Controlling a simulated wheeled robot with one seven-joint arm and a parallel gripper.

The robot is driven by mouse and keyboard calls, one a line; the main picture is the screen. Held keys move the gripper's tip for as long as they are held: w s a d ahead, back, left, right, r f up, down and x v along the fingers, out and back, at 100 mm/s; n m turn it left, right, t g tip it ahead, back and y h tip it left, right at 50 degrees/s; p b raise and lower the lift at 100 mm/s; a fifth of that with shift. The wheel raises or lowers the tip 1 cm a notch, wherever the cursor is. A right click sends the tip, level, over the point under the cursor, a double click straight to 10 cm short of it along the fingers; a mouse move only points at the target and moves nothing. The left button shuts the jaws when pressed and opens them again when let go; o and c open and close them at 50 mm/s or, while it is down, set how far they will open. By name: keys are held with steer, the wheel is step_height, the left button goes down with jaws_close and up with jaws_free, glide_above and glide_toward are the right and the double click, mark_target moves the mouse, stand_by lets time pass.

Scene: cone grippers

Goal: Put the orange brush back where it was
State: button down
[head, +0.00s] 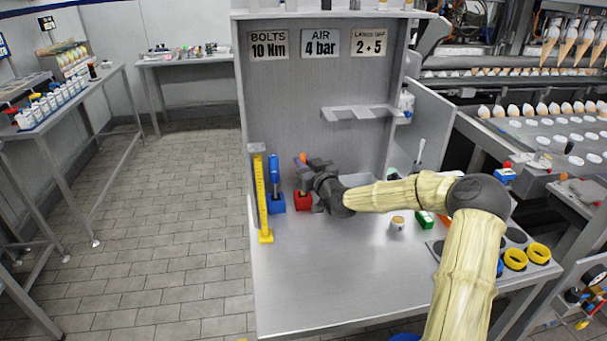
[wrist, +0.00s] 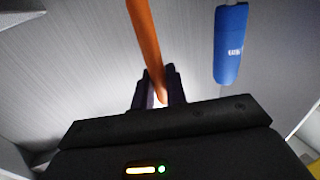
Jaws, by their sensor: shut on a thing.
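The orange brush (head: 302,158) shows only as a small orange piece above the red holder (head: 303,201) in the head view; my gripper hides the rest. In the wrist view the orange brush (wrist: 144,40) is a long, slightly tilted orange shaft between my fingers. My gripper (head: 306,167) is shut on it; its fingers also show in the wrist view (wrist: 159,88). I cannot tell whether the brush's lower end is inside the red holder. A blue brush (head: 274,168) stands upright in the blue holder (head: 276,203) to the left, and shows in the wrist view (wrist: 230,48).
A yellow upright gauge (head: 262,195) stands left of the blue holder. A small jar (head: 397,223) and a green box (head: 424,219) are right of my gripper. A notched shelf (head: 360,113) is on the back panel. The bench's front (head: 330,290) is clear.

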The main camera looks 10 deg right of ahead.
steer(key=shift+f, duration=1.85)
steer(key=shift+f, duration=0.15)
steer(key=c, duration=1.4)
jaws_free()
steer(key=shift+c, duration=0.2)
steer(key=shift+r, duration=0.25)
steer(key=b+v, duration=0.1)
steer(key=v, duration=1.1)
